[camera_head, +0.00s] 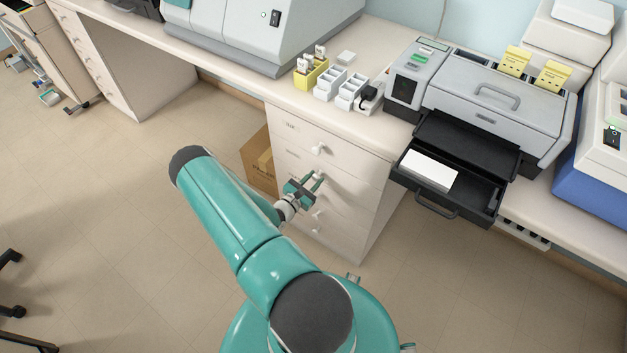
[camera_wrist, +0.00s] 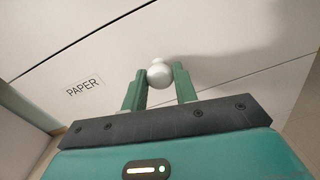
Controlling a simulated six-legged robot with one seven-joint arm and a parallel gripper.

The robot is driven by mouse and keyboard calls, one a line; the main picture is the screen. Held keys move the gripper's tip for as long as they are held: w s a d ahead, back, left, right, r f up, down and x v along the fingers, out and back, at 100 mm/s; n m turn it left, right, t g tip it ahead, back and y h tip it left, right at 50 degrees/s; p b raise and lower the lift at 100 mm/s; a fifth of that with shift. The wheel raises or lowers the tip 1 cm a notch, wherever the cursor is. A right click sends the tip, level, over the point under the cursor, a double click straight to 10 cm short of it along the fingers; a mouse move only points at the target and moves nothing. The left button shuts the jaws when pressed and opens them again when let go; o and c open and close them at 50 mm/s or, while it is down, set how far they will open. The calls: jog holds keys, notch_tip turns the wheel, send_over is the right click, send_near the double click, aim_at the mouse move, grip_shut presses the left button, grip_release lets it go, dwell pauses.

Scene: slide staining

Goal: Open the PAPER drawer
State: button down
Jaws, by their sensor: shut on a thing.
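The PAPER drawer (camera_wrist: 225,40) is a pale, flat front with a printed PAPER label (camera_wrist: 85,88) left of its round white knob (camera_wrist: 159,73) in the wrist view. In the head view it is in the white drawer cabinet under the bench, below the top drawer, and its front looks about flush with the others. My gripper (camera_head: 317,178) is at this drawer; in the wrist view its green fingers (camera_wrist: 160,88) are shut on the knob, one on each side. My gripper hides part of the drawer front in the head view.
A black tray (camera_head: 486,203) sticks out of the grey machine (camera_head: 490,90) past the bench edge, right of the cabinet (camera_head: 372,215). A cardboard box (camera_head: 258,160) stands left of the cabinet. The floor (camera_head: 120,240) in front and to the left is clear.

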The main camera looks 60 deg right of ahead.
jog(key=s+v, duration=0.2)
jog(key=v, duration=2.8)
jog(key=shift+a, duration=0.55)
jog(key=shift+w, duration=0.15)
jog(key=c, duration=1.1)
grip_release()
jog(key=v, duration=1.3)
jog(key=shift+a, duration=0.4)
jog(key=shift+w, duration=0.1)
